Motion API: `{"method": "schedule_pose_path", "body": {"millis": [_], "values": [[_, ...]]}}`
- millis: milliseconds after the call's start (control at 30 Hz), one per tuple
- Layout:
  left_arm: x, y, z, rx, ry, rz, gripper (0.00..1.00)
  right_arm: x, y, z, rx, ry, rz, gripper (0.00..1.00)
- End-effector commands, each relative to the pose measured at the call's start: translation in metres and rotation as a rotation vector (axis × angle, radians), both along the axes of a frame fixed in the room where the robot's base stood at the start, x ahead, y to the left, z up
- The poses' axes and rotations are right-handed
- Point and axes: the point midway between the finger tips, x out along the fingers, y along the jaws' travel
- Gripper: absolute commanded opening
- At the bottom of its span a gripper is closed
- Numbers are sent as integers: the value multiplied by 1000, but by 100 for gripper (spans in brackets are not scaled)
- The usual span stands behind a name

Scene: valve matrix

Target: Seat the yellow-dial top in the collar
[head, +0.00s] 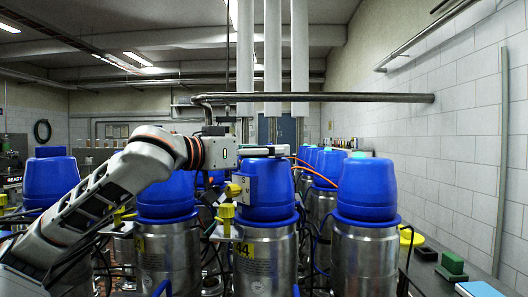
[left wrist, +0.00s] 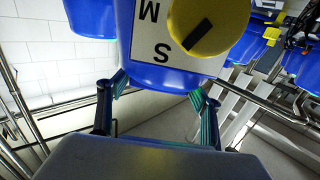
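The yellow-dial top is a blue dome (head: 269,189) in the head view, upright over the middle steel container. Its white label and yellow dial (head: 234,190) face left. The left wrist view shows the dial (left wrist: 208,24) close up, with the letters S and M upside down. The blue collar (head: 268,220) rings the container directly under the dome; I cannot tell whether any gap is left between them. My left gripper (head: 282,151) lies level at the dome's upper end. Its fingers (left wrist: 158,88) straddle the blue upper part and appear closed against both sides. My right gripper is not seen.
Similar blue-topped containers stand close on the left (head: 167,195) and right (head: 366,190). A yellow valve handle (head: 226,213) stands just left of the middle container. Cables and an orange hose (head: 315,172) run nearby. A green block (head: 452,263) lies on the right-hand bench.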

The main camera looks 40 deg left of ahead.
Motion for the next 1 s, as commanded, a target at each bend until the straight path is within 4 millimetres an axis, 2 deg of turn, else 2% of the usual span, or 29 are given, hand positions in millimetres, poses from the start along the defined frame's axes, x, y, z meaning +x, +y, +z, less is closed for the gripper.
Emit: {"method": "schedule_pose_path", "body": {"millis": [467, 1000], "values": [[0, 0, 0, 1, 4, 1, 78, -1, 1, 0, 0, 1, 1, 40], [0, 1, 24, 5, 4, 4, 78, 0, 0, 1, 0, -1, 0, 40]]}}
